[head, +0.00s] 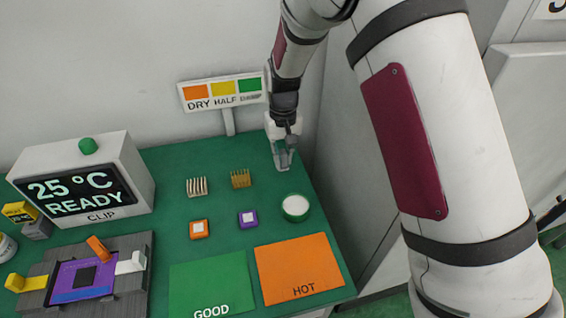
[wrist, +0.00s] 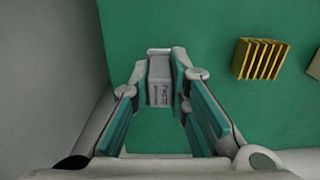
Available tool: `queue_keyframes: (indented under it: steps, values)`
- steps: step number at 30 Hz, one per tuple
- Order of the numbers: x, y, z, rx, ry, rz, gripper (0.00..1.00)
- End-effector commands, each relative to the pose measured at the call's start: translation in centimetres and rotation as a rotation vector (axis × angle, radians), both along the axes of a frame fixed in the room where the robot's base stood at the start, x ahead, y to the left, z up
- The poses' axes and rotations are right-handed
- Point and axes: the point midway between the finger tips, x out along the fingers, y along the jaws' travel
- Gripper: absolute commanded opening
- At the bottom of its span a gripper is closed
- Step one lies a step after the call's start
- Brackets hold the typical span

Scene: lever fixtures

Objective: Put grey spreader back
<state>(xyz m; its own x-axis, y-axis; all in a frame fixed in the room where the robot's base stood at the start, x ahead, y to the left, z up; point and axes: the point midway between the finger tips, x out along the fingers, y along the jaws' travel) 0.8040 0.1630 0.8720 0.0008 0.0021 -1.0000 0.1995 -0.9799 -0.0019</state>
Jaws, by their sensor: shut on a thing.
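The grey spreader (wrist: 160,82) is a small grey block with dark lettering, seen between the fingertips in the wrist view. My gripper (wrist: 159,85) is shut on it, with a teal pad on each side. In the head view my gripper (head: 283,158) points down at the back right of the green table, right of the sign. The spreader is hard to make out there. I cannot tell whether it touches the table.
A gold finned block (wrist: 262,59) stands right of my gripper, with a pale finned block (head: 197,187) beside it. A sign (head: 222,91) stands to the left. A round white-topped pot (head: 295,207), an orange HOT mat (head: 299,271) and a green GOOD mat (head: 212,287) lie nearer.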

Motion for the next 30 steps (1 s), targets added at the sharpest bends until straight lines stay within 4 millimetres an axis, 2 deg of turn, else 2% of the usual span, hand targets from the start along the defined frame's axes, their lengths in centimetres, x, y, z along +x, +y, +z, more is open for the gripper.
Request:
queue_keyframes:
  steps: [5, 17, 18, 20, 30]
  values:
    - [-0.1, 0.0, -2.4, -0.001, 0.004, -0.001, 0.0]
    - [0.0, 0.0, -2.9, 0.0, 0.001, 0.0, 0.0]
    - [-0.1, 0.0, -2.8, 0.0, 0.0, 0.0, 0.25]
    - [-0.1, 0.0, -2.8, 0.0, 0.001, 0.0, 0.36]
    - [-0.1, 0.0, -2.6, 0.0, 0.001, 0.0, 0.36]
